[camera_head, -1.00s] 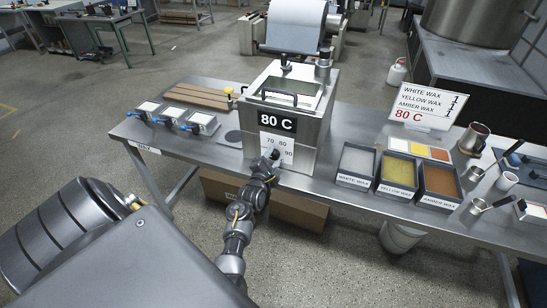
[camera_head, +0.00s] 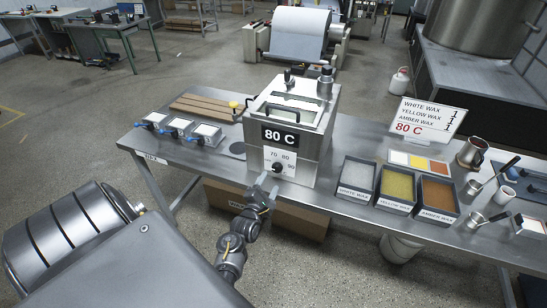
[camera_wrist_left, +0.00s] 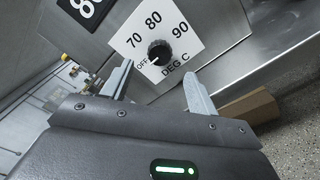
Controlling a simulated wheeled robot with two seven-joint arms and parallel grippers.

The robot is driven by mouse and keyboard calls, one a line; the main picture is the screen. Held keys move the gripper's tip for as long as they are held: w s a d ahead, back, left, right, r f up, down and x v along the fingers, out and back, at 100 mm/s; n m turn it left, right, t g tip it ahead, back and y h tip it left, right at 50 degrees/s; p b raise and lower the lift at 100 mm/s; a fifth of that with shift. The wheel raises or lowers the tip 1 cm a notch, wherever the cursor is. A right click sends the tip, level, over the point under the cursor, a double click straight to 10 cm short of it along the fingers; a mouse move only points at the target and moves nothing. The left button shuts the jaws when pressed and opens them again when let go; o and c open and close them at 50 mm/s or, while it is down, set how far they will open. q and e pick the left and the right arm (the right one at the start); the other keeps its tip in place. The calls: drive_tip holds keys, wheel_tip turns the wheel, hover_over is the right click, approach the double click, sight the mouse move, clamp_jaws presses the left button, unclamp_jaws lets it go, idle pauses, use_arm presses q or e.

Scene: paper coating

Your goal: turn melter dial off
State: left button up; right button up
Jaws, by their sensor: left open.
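The melter (camera_head: 302,125) is a metal box with a glass-topped lid, standing on the steel table. Its front has a black 80 C display (camera_head: 287,137) and a white dial plate with marks 70, 80, 90. The round black dial (camera_head: 277,168) sits on that plate; in the left wrist view the dial (camera_wrist_left: 158,53) has a small white mark at its lower left, toward the word OFF. My left gripper (camera_head: 267,187) is open and empty, just in front of and below the dial. In the wrist view its fingers (camera_wrist_left: 157,72) are apart, not touching the dial.
Wax bins (camera_head: 396,187) stand right of the melter, with a sign (camera_head: 427,118) behind them. Small metal molds (camera_head: 178,129) and wooden strips (camera_head: 205,105) lie to the left. A cardboard box (camera_head: 300,215) is under the table.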

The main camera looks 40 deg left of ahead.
use_arm(q)
drive_tip(key=shift+p+v, duration=0.4)
drive_tip(key=shift+v, duration=1.25)
drive_tip(key=s+d+f+m+g+h+b, duration=0.25)
drive_tip(key=s+d+f+m, duration=0.35)
drive_tip(key=f, duration=0.5)
drive_tip(key=s+d+f+m+g+h+b, duration=0.1)
drive_tip(key=d+f+m+g, duration=0.25)
drive_tip(key=f+m, duration=0.55)
drive_tip(key=s+d+f+m+g+h+b, duration=0.15)
drive_tip(key=s+d+f+m, duration=0.45)
drive_tip(key=f, duration=0.6)
drive_tip(key=s+f+m+g+b, duration=0.3)
drive_tip(key=s+f, duration=0.7)
drive_tip(key=s, duration=0.4)
drive_tip(key=s+f+m+g+b, duration=0.4)
drive_tip(key=s+f+m, duration=0.3)
drive_tip(key=s, duration=0.8)
wheel_tip(320, 180, down, 3)
drive_tip(key=shift+s+a+f+g+h, duration=0.15)
drive_tip(key=shift+s+a+g+h, duration=0.3)
drive_tip(key=shift+g, duration=0.3)
